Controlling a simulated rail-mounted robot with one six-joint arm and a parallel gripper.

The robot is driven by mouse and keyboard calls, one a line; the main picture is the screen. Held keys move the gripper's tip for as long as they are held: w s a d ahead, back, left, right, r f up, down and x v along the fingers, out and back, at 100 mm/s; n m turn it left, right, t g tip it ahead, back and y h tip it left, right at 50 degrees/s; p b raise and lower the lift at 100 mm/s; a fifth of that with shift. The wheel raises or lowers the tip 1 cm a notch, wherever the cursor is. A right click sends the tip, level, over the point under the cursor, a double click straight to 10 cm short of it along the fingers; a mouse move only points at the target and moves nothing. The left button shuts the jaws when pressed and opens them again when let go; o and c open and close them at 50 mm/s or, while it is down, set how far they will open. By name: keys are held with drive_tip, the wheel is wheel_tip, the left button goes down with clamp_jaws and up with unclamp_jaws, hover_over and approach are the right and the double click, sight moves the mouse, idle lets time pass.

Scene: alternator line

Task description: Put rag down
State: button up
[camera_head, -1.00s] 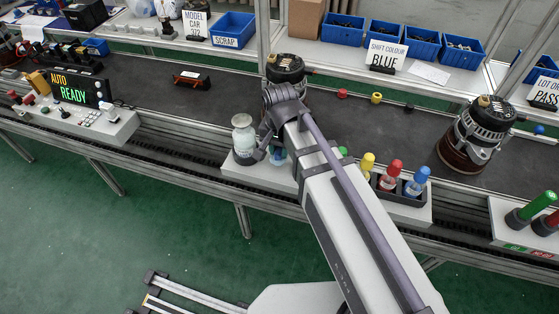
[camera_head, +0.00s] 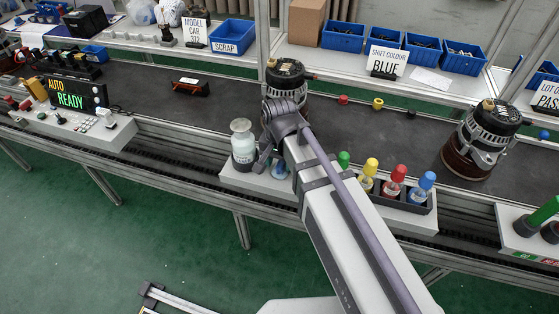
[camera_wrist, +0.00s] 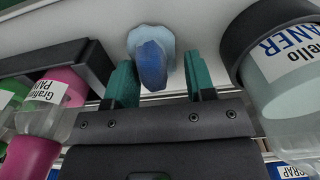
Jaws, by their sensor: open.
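The blue rag (camera_wrist: 152,62) stands bunched up on the pale shelf, with a darker blue tip and a light blue spread base. In the head view the rag (camera_head: 281,171) shows only in part below my wrist. My gripper (camera_wrist: 158,72) is open, with one teal finger on each side of the rag's tip. Clear gaps show between the fingers and the rag. In the head view my gripper (camera_head: 271,160) is mostly hidden by my wrist.
A cleaner bottle (camera_head: 242,148) stands close to the left of the rag, in a dark holder (camera_wrist: 235,45). A dark rack (camera_head: 416,208) with several colour-capped bottles stands to the right. An alternator (camera_head: 287,92) stands behind my wrist, another (camera_head: 482,140) further right.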

sight(283, 165)
wheel_tip(283, 165, up, 12)
drive_tip(key=p, duration=1.2)
drive_tip(key=shift+r, duration=0.15)
drive_tip(key=s+d+r+n+p, duration=0.2)
drive_tip(key=d+r+p, duration=0.5)
drive_tip(key=s+d+r+n+p, duration=0.2)
drive_tip(key=s+d+r+p, duration=0.1)
drive_tip(key=d+r+p, duration=0.4)
drive_tip(key=shift+s+d, duration=0.35)
